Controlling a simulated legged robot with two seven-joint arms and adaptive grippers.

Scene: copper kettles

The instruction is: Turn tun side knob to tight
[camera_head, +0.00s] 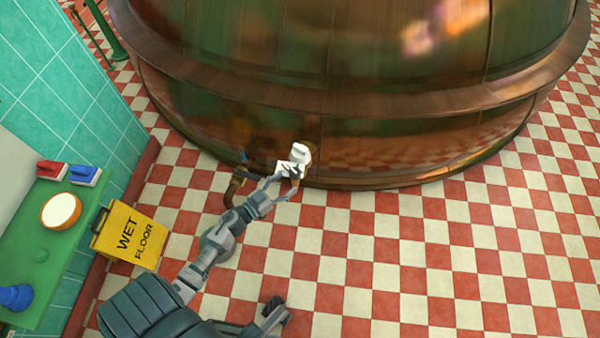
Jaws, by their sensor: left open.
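The large copper tun (400,145) fills the top of the head view, with a wide rim around it. A small white knob (300,153) sits low on its near side, by a dark pipe (236,187). My left gripper (287,182) reaches up from the lower left with its fingers open, right at the knob's lower end. I cannot tell whether the fingers touch the knob. The gripper partly hides the fitting below the knob.
A yellow wet floor sign (129,236) stands at the left, by a green table (50,245) with a round orange-rimmed bowl (61,210), a red box (52,169) and a blue box (85,175). The red and white tiled floor (420,270) is clear to the right.

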